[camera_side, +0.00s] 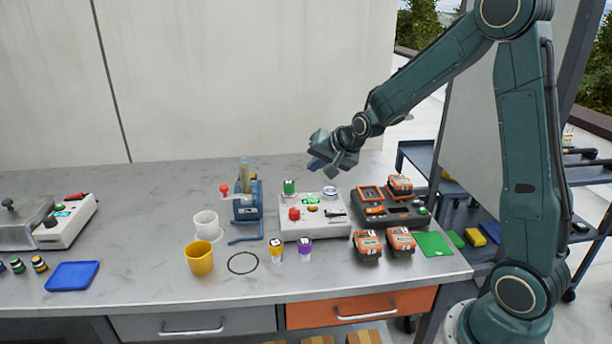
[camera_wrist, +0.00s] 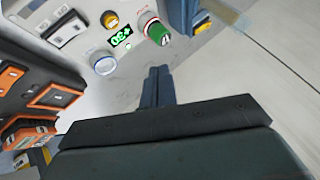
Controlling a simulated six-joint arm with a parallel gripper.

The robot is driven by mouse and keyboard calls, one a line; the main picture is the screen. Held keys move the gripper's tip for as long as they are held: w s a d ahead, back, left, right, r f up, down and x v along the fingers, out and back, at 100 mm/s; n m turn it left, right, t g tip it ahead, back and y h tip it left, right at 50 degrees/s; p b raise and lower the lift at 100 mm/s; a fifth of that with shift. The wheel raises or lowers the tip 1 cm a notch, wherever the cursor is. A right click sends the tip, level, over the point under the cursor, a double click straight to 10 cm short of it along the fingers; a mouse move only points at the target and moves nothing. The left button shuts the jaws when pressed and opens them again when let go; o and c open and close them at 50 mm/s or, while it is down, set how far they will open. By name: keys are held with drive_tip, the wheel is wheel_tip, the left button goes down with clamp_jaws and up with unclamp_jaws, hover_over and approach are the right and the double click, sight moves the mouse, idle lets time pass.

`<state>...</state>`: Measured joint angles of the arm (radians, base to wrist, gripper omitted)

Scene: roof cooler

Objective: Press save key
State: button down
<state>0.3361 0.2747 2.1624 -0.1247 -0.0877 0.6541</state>
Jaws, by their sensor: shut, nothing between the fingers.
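A white control box (camera_side: 315,232) stands on the bench, with a red button (camera_side: 294,214), a yellow button (camera_side: 312,209), a green display (camera_side: 312,201), a green-topped knob (camera_side: 289,187), a pale round ring-shaped part (camera_side: 330,191) and a dark switch (camera_side: 336,213). In the wrist view, the yellow button (camera_wrist: 109,19), display (camera_wrist: 121,36), green knob (camera_wrist: 157,32) and ring part (camera_wrist: 104,63) show close up. I cannot read which one is the save key. My gripper (camera_side: 319,163) is shut and empty, above and behind the box, apart from it; its fingers also show in the wrist view (camera_wrist: 158,80).
A dark charger (camera_side: 390,218) with orange battery packs (camera_side: 367,244) stands right of the box. A blue press with a red-knobbed lever (camera_side: 246,208) stands left. The bench's far strip is clear.

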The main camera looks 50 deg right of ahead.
drive_tip(key=shift+f, duration=0.1)
drive_tip(key=shift+f, duration=4.3)
drive_tip(key=shift+f, duration=0.85)
drive_tip(key=shift+r, duration=0.9)
drive_tip(key=shift+r, duration=2.5)
